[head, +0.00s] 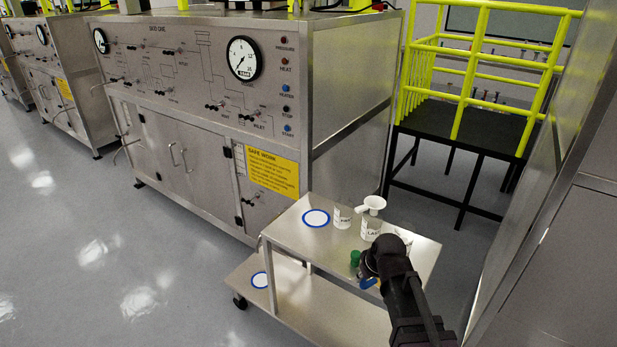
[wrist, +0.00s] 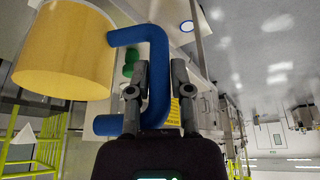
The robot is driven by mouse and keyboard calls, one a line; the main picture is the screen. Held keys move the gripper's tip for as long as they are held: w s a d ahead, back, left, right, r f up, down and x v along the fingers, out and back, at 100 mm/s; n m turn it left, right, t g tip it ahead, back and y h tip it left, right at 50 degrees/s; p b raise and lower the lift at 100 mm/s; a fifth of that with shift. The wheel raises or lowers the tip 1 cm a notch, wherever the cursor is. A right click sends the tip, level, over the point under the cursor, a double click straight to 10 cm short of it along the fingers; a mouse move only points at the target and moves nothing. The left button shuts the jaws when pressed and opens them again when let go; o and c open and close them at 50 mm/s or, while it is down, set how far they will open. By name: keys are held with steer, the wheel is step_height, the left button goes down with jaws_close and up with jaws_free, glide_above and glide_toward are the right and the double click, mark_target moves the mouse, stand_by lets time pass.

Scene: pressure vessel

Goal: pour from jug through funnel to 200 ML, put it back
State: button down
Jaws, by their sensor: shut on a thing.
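In the wrist view, the jug (wrist: 62,52) has a pale wall with yellow contents and a blue handle (wrist: 158,75). My gripper (wrist: 156,80) is shut on this handle, with a dark finger on each side. In the head view my gripper (head: 370,272) is over the near right part of the steel cart, and a bit of blue handle (head: 367,284) shows below it. The jug's body is mostly hidden there by my arm. The white funnel (head: 373,203) sits among labelled vessels: one on the left (head: 343,217) and one in front (head: 371,230). Whether it rests in one is unclear.
A green-topped item (head: 355,258) stands beside my gripper. The skid cabinet (head: 190,120) is behind, and yellow railing (head: 465,80) at the back right.

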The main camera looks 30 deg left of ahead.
steer(key=shift+w, duration=0.25)
steer(key=shift+a, duration=0.15)
